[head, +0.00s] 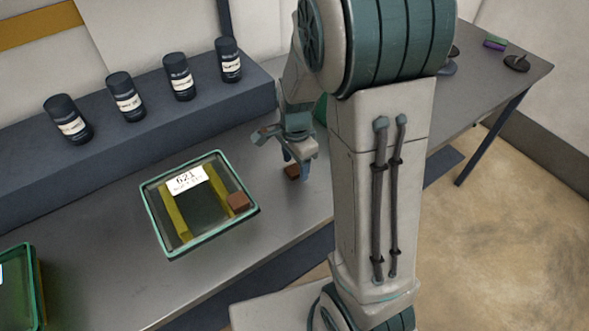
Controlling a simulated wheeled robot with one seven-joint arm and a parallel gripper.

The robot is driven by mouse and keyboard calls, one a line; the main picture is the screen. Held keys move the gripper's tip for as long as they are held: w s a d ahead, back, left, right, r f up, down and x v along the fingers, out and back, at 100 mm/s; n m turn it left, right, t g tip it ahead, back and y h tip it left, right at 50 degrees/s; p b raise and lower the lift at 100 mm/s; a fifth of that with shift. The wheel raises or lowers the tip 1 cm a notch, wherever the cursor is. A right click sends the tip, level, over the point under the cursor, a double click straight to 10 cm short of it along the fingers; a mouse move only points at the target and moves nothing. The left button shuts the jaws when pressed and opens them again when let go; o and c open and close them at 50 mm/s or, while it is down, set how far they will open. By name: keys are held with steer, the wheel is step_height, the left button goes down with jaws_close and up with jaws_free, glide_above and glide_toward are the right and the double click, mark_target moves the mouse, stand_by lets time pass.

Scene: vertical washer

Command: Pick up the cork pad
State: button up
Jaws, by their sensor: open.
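A small brown block (292,171), which looks like the cork pad, lies on the grey table under my gripper. My gripper (296,164) points down at it and is open. One bluish finger shows at the block's right side; my wrist partly covers the rest, and I cannot tell whether the fingers touch the block. A similar brown block (238,201) sits at the right side of a green-rimmed tray (166,252), so which one is the cork pad is not certain.
Several dark bottles with white labels, one of them here (124,97), stand on a raised dark shelf (262,98) behind. A second green-rimmed container (38,290) is at the lower left. Small items, including a purple-green block (495,43), lie at the table's far right. My arm hides the middle right.

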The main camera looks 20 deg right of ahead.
steer(key=shift+f, duration=0.4)
steer(key=shift+c, duration=0.4)
steer(key=c, duration=1)
steer(key=shift+r, duration=0.1)
